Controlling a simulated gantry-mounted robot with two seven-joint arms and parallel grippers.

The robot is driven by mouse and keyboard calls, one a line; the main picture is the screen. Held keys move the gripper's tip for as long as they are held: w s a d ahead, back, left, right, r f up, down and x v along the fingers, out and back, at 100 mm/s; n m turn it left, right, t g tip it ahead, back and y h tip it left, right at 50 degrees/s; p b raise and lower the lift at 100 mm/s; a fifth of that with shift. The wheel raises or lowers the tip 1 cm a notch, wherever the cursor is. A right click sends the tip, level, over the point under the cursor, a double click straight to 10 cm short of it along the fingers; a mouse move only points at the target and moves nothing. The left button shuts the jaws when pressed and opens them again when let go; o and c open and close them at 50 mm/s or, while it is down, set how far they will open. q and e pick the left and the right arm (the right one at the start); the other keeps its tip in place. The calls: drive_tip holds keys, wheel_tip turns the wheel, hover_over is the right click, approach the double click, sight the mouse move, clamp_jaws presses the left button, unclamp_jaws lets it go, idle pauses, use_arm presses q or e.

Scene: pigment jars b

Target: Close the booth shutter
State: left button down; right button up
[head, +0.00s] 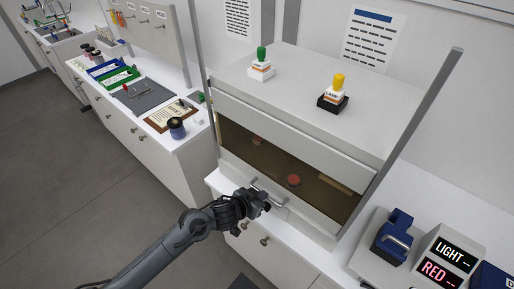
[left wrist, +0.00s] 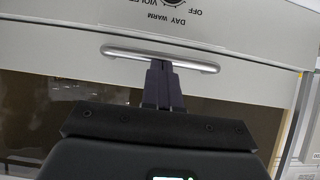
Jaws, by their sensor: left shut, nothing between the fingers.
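The booth (head: 300,85) is a white cabinet with a brown, see-through front pane. The shutter (head: 318,222) shows as this pane with a white lower strip, which lies low on the booth front. Its silver bar handle (head: 268,190) is on that strip; it also shows in the left wrist view (left wrist: 160,58). My left gripper (head: 264,198) is shut and empty. Its fingertips (left wrist: 160,68) are at the middle of the handle, overlapping its edge; I cannot tell whether they touch. My right gripper is not in view.
A dial panel (left wrist: 215,14) adjoins the strip, with only a thin seam between. A green-topped stamp (head: 262,62) and a yellow-topped one (head: 334,92) stand on the booth. A blue device (head: 394,232) and display box (head: 445,258) are at the right. Floor at left is clear.

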use_arm(q)
drive_tip(key=w+d+r+p+v, duration=0.15)
drive_tip(key=p+v, duration=0.35)
drive_tip(key=v, duration=0.8)
drive_tip(key=s+d+f+n+g+p, duration=0.1)
drive_tip(key=s+d+f+n+p, duration=0.15)
drive_tip(key=s, duration=0.45)
drive_tip(key=s+d+f+n+g+p, duration=0.1)
drive_tip(key=s+p, duration=0.2)
drive_tip(key=s, duration=0.5)
drive_tip(key=s+a+r+n+g+y+p, duration=0.1)
drive_tip(key=s+a+r+y+p, duration=0.1)
drive_tip(key=s+a, duration=0.4)
drive_tip(key=s+a+r+n+g+y+p, duration=0.1)
drive_tip(key=s+a+r, duration=0.5)
drive_tip(key=a, duration=0.8)
drive_tip(key=shift+s+n+g+y+p, duration=0.35)
drive_tip(key=shift+s+g+y+p, duration=0.5)
drive_tip(key=shift+y, duration=0.95)
